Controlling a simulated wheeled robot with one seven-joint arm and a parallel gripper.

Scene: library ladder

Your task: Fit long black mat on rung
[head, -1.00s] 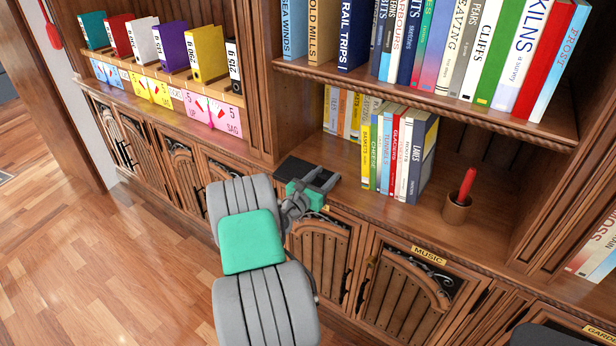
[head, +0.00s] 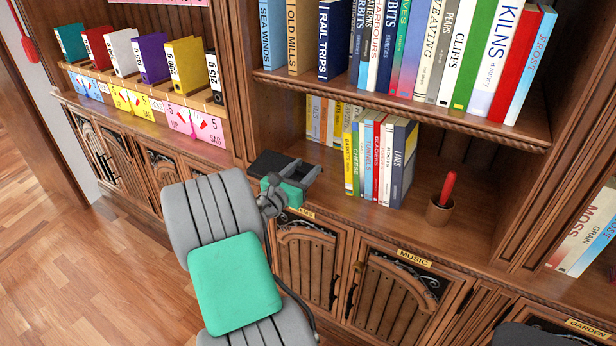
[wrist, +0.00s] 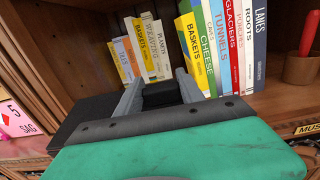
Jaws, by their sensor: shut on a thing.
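My gripper (head: 302,172) is over the front of the lower shelf, left of a row of books, and is shut on the long black mat (head: 267,162). In the wrist view my gripper (wrist: 160,92) has a dark part of the mat between its two grey fingers. A flat black stretch of the mat (wrist: 82,116) shows to the left of the fingers. The mat looks roughly level; I cannot tell whether it touches the shelf. My wrist and fingers hide part of it. No ladder rung shows in either view.
The lower shelf (head: 330,200) carries books (head: 378,155) right of my gripper and a brown cup (head: 439,210) with a red stick. An upper shelf (head: 400,97) of books overhangs. Binders (head: 150,60) stand at the left. Cabinet doors (head: 310,262) lie below; the floor (head: 90,270) is clear.

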